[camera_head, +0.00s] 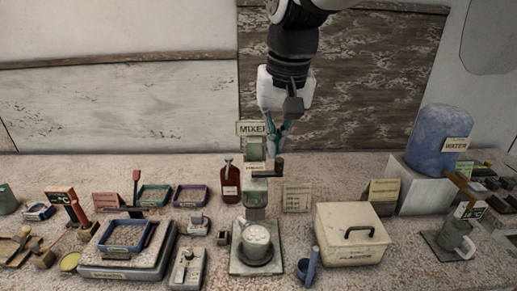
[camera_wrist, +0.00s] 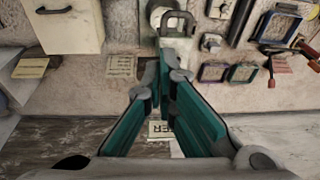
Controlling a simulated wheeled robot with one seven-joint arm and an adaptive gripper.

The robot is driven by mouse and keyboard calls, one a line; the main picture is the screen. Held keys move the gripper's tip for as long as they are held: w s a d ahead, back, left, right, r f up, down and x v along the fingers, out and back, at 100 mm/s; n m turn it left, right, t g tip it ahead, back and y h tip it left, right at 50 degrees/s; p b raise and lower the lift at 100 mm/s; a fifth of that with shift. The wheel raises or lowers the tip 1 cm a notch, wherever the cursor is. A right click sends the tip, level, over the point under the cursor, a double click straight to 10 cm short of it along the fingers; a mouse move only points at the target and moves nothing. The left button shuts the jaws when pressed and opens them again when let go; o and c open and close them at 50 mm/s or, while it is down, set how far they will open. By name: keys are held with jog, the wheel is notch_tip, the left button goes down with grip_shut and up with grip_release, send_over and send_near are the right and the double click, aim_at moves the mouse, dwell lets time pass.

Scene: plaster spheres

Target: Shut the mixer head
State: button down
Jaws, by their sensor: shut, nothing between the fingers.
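The mixer stands at the middle of the counter in the head view, on a pale base plate (camera_head: 240,265) below a grey-green column. Its mixer head (camera_head: 258,170) is at the top, behind and above the bowl, and looks tilted up. The bowl (camera_head: 256,236) is uncovered, with whitish contents. My gripper (camera_head: 277,140) is shut and empty, pointing down just above and behind the mixer head. I cannot tell whether it touches it. In the wrist view, my gripper's teal fingers (camera_wrist: 164,62) meet in front of the mixer (camera_wrist: 182,40), hiding part of it.
A cream box (camera_head: 350,240) with a black handle stands right of the mixer. A red bottle (camera_head: 230,185) is close on its left. A scale-like tray (camera_head: 128,238) lies farther left. A blue water jug (camera_head: 436,135) stands on a white block at right.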

send_near(265, 197)
jog(key=x, duration=0.5)
jog(key=shift+w+d+f+p, duration=0.15)
jog(key=shift+w+f+p, duration=0.1)
jog(key=shift+p, duration=0.1)
jog(key=shift+s+f, duration=0.1)
jog(key=shift+f, duration=0.45)
jog(key=shift+f, duration=0.1)
jog(key=s+d+b+x, duration=0.1)
jog(key=b+x, duration=0.3)
jog(key=x, duration=0.8)
jog(key=shift+s+a+f, duration=0.15)
jog(key=shift+s+f, duration=0.35)
jog(key=shift+s, duration=0.3)
jog(key=shift+r, duration=0.1)
